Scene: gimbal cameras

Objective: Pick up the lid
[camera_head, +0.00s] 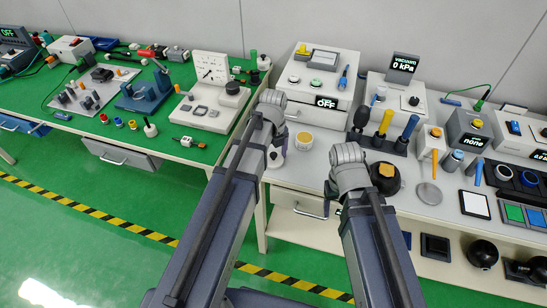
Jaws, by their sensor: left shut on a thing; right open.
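My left gripper (277,134) is over the left front of the light grey bench, largely hidden by my own forearm. It is shut on a small pale object (276,158), perhaps the lid, but its shape is hard to make out. A round white jar with a cream-yellow top (304,140) stands just right of it. My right gripper (334,188) is open near the bench's front edge; its fingers are mostly hidden. A black round vessel with an orange top (385,178) is beside its wrist. A flat grey disc (429,193) lies further right.
Black, yellow and blue handled tools (384,128) stand in a rack behind my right wrist. A white box with an OFF display (322,78) is at the back. A green bench (150,85) with several devices is at left. Black domes (482,253) sit on the lower shelf.

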